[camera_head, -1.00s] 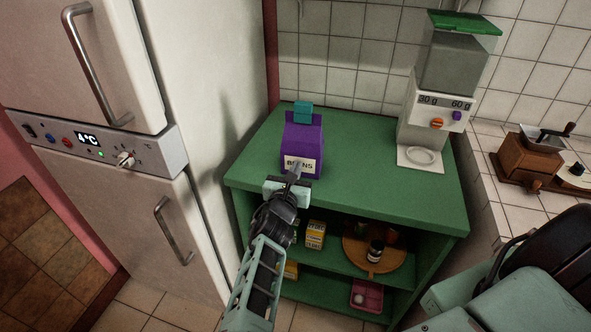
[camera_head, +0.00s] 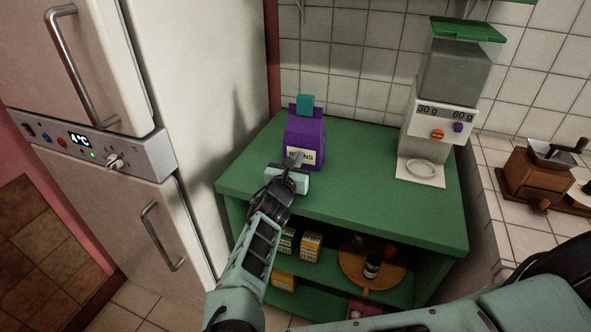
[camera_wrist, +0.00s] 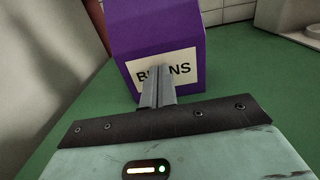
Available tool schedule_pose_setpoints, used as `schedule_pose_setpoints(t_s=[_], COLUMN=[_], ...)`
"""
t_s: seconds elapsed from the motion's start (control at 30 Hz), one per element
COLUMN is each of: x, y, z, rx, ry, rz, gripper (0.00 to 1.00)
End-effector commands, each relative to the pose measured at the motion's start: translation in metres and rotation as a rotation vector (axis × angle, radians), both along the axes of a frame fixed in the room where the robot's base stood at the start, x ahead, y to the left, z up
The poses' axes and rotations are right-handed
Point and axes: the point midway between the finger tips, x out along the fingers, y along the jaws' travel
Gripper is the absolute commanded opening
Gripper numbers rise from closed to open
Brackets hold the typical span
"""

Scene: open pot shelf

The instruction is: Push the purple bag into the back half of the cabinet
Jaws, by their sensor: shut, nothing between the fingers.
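The purple bag (camera_head: 304,134) stands upright on the green cabinet's top (camera_head: 375,190), toward its left side. It has a teal clip on top and a white label with dark letters, partly hidden by my fingers. My gripper (camera_head: 297,157) is in front of the bag, its fingers shut together and pointing at the label. In the wrist view, the shut fingertips (camera_wrist: 155,72) overlap the label of the bag (camera_wrist: 160,30). They look very close to it; I cannot tell whether they touch. Some green surface shows behind the bag, before the tiled wall.
A dispenser (camera_head: 432,130) with a green lid stands at the back right of the cabinet top. The white fridge (camera_head: 205,90) is on the left. Boxes and a round wooden tray (camera_head: 350,275) sit on the shelf below. A wooden grinder (camera_head: 533,175) is on the right counter.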

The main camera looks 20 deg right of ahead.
Motion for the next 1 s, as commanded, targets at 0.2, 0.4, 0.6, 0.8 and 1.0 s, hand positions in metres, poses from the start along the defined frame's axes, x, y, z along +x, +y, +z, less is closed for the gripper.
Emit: schedule_pose_setpoints(t_s=[0.2, 0.4, 0.6, 0.8, 1.0], x=[0.037, 0.079, 0.102, 0.104, 0.104], y=[-0.027, -0.055, -0.069, -0.070, -0.070], z=[-0.002, -0.003, -0.002, 0.000, 0.000], rx=[-0.001, 0.000, 0.000, 0.001, 0.000], ry=[-0.001, 0.000, 0.000, 0.001, 0.000], rz=[-0.005, -0.004, -0.001, 0.000, 0.000], gripper=[0.00, 0.00, 0.00, 0.00, 0.00])
